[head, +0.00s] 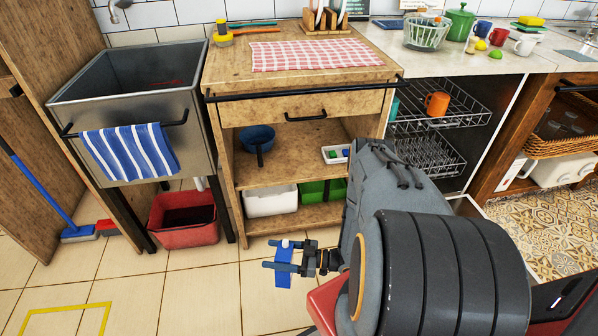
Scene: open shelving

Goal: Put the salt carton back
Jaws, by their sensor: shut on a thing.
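My gripper (283,256) is low in front of the wooden cabinet, above the tiled floor. It is shut on a small blue carton with a white patch at its top, which I take to be the salt carton (284,279). The carton looks about upright and is clear of the shelves. The fingers hide part of it. The open wooden cabinet (290,177) stands behind, with a middle shelf and a lower shelf.
The middle shelf holds a blue pan (257,137) and a white tray (336,154) with small coloured items; bare wood lies between them. A white bin (270,202) and a green bin (312,191) fill much of the lower shelf. A red bucket (184,219) stands left.

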